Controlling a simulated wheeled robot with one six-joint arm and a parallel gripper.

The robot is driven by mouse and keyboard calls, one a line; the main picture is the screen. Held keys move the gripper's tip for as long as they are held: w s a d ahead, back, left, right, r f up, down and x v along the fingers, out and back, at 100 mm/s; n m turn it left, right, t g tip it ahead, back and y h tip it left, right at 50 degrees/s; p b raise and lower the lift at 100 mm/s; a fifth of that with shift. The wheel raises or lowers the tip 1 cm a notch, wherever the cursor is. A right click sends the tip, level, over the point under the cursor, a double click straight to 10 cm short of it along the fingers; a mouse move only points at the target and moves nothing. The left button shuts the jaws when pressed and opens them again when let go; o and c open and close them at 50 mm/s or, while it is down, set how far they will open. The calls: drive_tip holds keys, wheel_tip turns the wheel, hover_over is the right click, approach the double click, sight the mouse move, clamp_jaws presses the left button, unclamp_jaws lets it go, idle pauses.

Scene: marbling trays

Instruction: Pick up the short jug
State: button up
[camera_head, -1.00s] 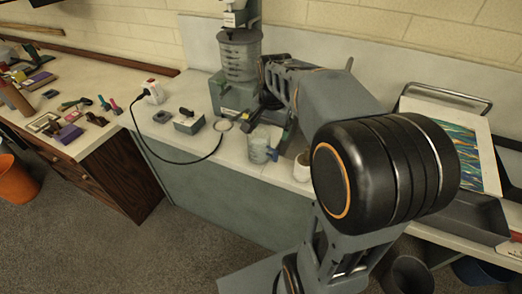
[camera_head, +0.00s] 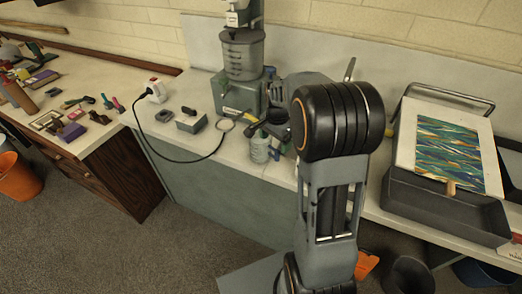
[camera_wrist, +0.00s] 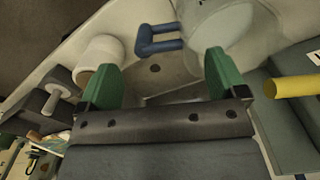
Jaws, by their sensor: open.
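A clear, pale jug with a blue handle stands on the bench; I take it as the short jug (camera_head: 259,149). In the wrist view the jug (camera_wrist: 222,22) is at the top, beyond the fingertips, with its blue handle (camera_wrist: 158,38) pointing left. My gripper (camera_wrist: 160,78) is open, with green fingertips either side of an empty gap. The handle lies ahead of this gap, apart from the fingers. In the head view my gripper (camera_head: 272,133) is beside and partly in front of the jug, and its fingers are hard to make out.
A mixer-like machine (camera_head: 241,60) stands behind the jug. A white round object (camera_wrist: 97,55) is near the left finger. A dark tray (camera_head: 440,205) stands at right.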

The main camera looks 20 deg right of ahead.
sight(273, 149)
drive_tip(key=shift+a+f+p, duration=0.15)
drive_tip(key=shift+f+p, duration=0.1)
drive_tip(key=shift+f, duration=1.05)
drive_tip(key=shift+a+f+p, duration=0.1)
drive_tip(key=shift+f+p, duration=0.1)
drive_tip(key=shift+f, duration=1.05)
drive_tip(key=shift+c, duration=0.5)
drive_tip(key=shift+r, duration=0.1)
drive_tip(key=c, duration=1.3)
drive_tip(key=shift+o, duration=0.2)
drive_tip(key=shift+r, duration=0.15)
drive_tip(key=shift+r, duration=0.4)
drive_tip(key=shift+s+r+b, duration=0.1)
drive_tip(key=shift+r+b, duration=0.1)
drive_tip(key=shift+b, duration=0.1)
drive_tip(key=s+b, duration=0.2)
drive_tip(key=s, duration=1.5)
drive_tip(key=shift+s+a+b, duration=0.35)
drive_tip(key=shift+b, duration=0.05)
